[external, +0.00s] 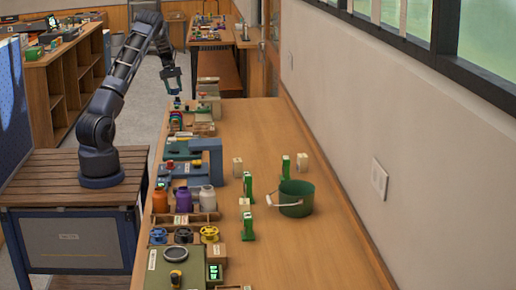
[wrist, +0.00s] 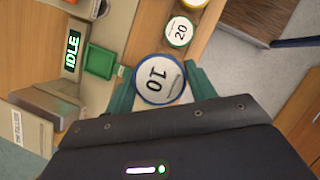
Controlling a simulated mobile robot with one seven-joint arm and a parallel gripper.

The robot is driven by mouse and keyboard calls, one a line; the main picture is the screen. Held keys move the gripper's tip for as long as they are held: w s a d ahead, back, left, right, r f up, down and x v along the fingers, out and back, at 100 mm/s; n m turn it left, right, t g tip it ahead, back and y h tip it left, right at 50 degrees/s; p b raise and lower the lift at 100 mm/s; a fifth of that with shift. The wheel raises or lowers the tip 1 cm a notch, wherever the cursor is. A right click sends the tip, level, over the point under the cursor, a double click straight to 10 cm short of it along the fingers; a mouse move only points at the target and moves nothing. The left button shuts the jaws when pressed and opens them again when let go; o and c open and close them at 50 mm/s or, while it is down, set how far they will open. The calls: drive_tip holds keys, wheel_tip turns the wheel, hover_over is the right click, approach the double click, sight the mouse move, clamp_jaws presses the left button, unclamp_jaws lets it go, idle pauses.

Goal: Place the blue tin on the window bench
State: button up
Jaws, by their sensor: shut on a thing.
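The blue tin (wrist: 159,80) shows from above in the wrist view as a white round lid marked 10 with a blue rim. My gripper (external: 173,84) is shut on it, with one teal finger on each side of the tin in the wrist view. In the external view the gripper hangs over the left edge of the long wooden bench (external: 330,245) beneath the windows. The tin is too small to make out there. Whether it touches the surface below is unclear.
A green-rimmed tin (wrist: 179,31) marked 20 stands close to the held tin. A green tray (wrist: 100,62) and a display reading IDLE (wrist: 72,53) lie to the left. A green bucket (external: 296,200) and bottles (external: 183,200) stand on the bench. Its right side is mostly clear.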

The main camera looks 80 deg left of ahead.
drive_tip(key=shift+f, duration=5.75)
drive_tip(key=shift+f, duration=0.2)
drive_tip(key=shift+d+f, duration=0.1)
drive_tip(key=shift+f, duration=0.3)
